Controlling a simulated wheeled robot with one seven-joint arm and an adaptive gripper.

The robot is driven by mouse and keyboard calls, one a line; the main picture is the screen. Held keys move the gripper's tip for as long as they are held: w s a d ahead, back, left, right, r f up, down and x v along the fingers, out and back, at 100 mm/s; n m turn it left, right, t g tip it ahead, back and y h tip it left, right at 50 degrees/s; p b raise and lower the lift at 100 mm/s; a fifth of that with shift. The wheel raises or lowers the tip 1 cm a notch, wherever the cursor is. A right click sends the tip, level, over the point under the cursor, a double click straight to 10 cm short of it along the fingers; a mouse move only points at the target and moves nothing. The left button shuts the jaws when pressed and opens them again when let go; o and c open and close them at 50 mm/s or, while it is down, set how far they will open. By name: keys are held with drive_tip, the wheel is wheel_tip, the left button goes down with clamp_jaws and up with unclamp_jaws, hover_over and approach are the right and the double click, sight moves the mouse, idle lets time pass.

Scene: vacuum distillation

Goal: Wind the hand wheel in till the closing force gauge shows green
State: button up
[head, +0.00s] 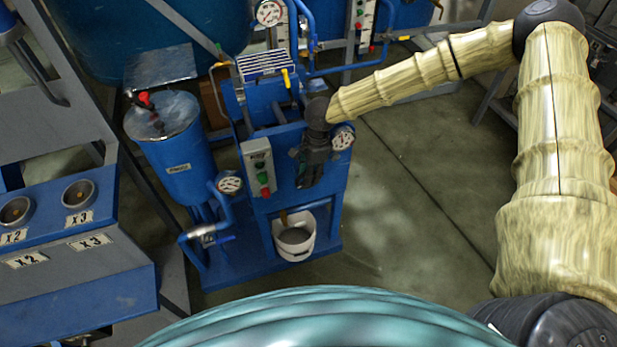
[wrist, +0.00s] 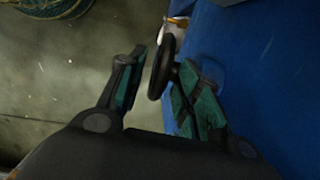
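A dark hand wheel (wrist: 163,66) stands edge-on beside a blue panel in the wrist view. My gripper (wrist: 160,85) is open, with one green-padded finger on each side of the wheel. A gap shows between the left finger and the wheel; the right finger is close to it, and I cannot tell if they touch. In the head view my gripper (head: 311,172) is at the front of the blue machine (head: 262,130) and hides the wheel. A round dial (head: 342,137) sits just right of my gripper; its needle and colour zone are too small to read.
A switch box (head: 258,167) with green and red buttons and another gauge (head: 229,185) are left of my gripper. A white bucket (head: 296,240) stands below. A blue tank (head: 172,140) is at the left. The floor to the right is clear.

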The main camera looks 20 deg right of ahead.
drive_tip(key=r, duration=0.3)
drive_tip(key=d+r, duration=0.1)
drive_tip(key=r, duration=0.5)
drive_tip(key=shift+d, duration=0.15)
idle(0.5)
